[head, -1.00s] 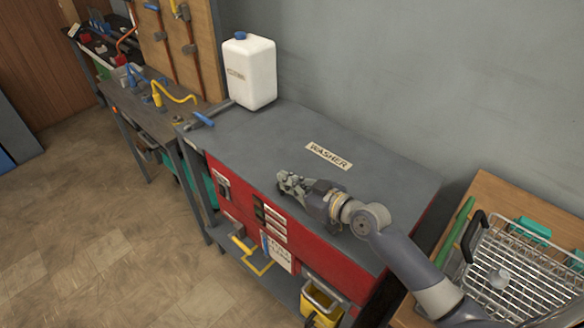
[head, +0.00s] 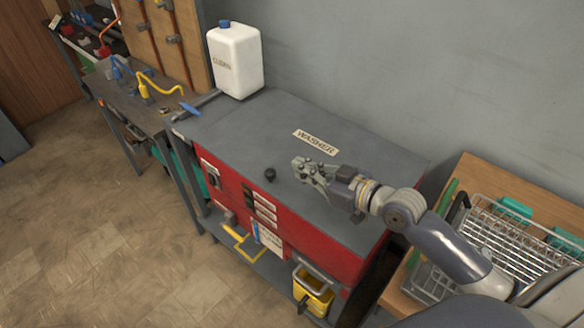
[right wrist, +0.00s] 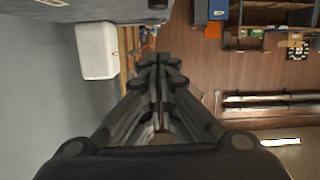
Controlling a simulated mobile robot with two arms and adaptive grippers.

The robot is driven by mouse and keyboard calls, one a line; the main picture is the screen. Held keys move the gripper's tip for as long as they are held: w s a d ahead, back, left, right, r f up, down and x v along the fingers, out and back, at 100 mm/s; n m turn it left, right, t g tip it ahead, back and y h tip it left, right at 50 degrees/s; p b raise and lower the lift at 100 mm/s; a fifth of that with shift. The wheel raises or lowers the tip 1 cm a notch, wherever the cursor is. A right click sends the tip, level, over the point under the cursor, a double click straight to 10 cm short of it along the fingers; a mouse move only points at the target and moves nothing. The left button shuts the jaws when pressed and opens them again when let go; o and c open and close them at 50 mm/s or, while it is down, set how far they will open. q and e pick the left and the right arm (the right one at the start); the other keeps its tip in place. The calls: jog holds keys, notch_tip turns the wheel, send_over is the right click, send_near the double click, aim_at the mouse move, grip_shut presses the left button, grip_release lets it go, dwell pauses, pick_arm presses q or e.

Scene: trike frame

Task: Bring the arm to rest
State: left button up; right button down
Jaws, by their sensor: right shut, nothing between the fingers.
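My right gripper (head: 302,170) is over the grey top of the red washer (head: 372,232), below the WASHER label (head: 315,143) in the head view. Its fingers are shut with nothing between them. In the right wrist view the closed fingers (right wrist: 158,62) meet at the middle of the picture. My right arm comes in from the lower right. My left gripper is not in view.
A white jug with a blue cap (head: 237,62) stands at the washer's back left corner; it also shows in the right wrist view (right wrist: 97,50). A wire basket (head: 508,243) sits on a wooden table at right. A yellow bucket (head: 313,292) is below. The floor at left is clear.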

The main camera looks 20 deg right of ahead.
jog(key=shift+s+d+r, duration=0.15)
jog(key=shift+s, duration=0.25)
jog(key=s+a+f+m+g+h, duration=0.1)
jog(key=s+a+f+g+h, duration=0.3)
jog(key=s+f, duration=0.75)
jog(key=s+d+f+m+g+h, duration=0.2)
jog(key=s+f+g, duration=0.1)
jog(key=s, duration=0.3)
jog(key=s+d+f+m+g+h, duration=0.1)
jog(key=s+d+f+g, duration=0.15)
jog(key=s, duration=0.45)
notch_tip(320, 180, down, 27)
jog(key=s+g, duration=0.2)
jog(key=s+d+f, duration=0.2)
jog(key=s+f, duration=1.3)
jog(key=s, duration=0.1)
jog(key=shift+f+g+b, duration=0.25)
jog(key=shift+g+b, duration=0.15)
jog(key=shift+g, duration=0.05)
